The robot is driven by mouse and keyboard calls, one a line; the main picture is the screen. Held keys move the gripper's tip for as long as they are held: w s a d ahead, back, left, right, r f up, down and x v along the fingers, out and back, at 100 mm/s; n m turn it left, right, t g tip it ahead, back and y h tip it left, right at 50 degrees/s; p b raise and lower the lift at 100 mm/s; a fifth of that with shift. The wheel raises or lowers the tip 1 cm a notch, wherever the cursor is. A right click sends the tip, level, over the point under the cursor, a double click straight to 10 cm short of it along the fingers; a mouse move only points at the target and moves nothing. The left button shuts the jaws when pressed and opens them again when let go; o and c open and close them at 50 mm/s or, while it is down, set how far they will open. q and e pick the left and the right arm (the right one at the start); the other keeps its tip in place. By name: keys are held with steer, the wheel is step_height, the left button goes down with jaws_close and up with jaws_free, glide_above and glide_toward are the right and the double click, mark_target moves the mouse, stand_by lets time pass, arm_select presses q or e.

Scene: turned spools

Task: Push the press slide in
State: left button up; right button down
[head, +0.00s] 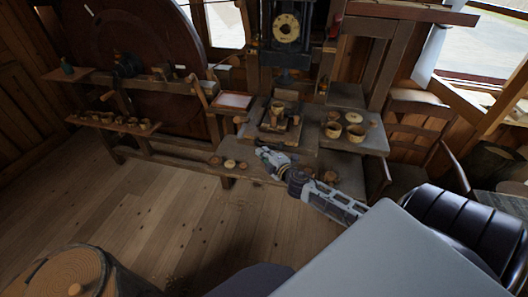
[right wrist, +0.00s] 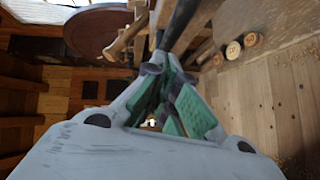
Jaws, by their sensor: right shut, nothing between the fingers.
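The dark press (head: 287,58) stands on the workbench, with a pale round disc on its upper part. Below it, a dark slide (head: 273,126) sits on the bench top, with a small wooden cup (head: 278,107) at it. How far in the slide sits I cannot tell. My right gripper (head: 263,152) is shut and empty, just in front of the slide at the bench's front. Whether it touches the slide is unclear. In the right wrist view its green-padded fingers (right wrist: 163,62) close together beside a dark bar (right wrist: 181,24). My left gripper is not in view.
Wooden cups (head: 354,133) stand on the bench at right. Small round pieces (head: 230,164) lie on the lower front ledge. A shelf with several cups (head: 119,123) and a large wheel (head: 130,40) are at left.

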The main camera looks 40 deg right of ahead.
mark_target(271, 133)
steer(key=shift+w+d, duration=0.2)
steer(key=shift+d, duration=0.1)
steer(key=w+d, duration=0.3)
steer(key=d, duration=0.1)
steer(key=w+d, duration=0.4)
steer(key=shift+f, duration=0.15)
steer(key=shift+w+d+r, duration=0.2)
steer(key=shift+w+d, duration=0.45)
steer(key=shift+d, duration=0.15)
steer(key=shift+w+d+f, duration=0.1)
steer(key=shift+w+d, duration=0.3)
steer(key=shift+d, duration=0.1)
steer(key=shift+a, duration=0.1)
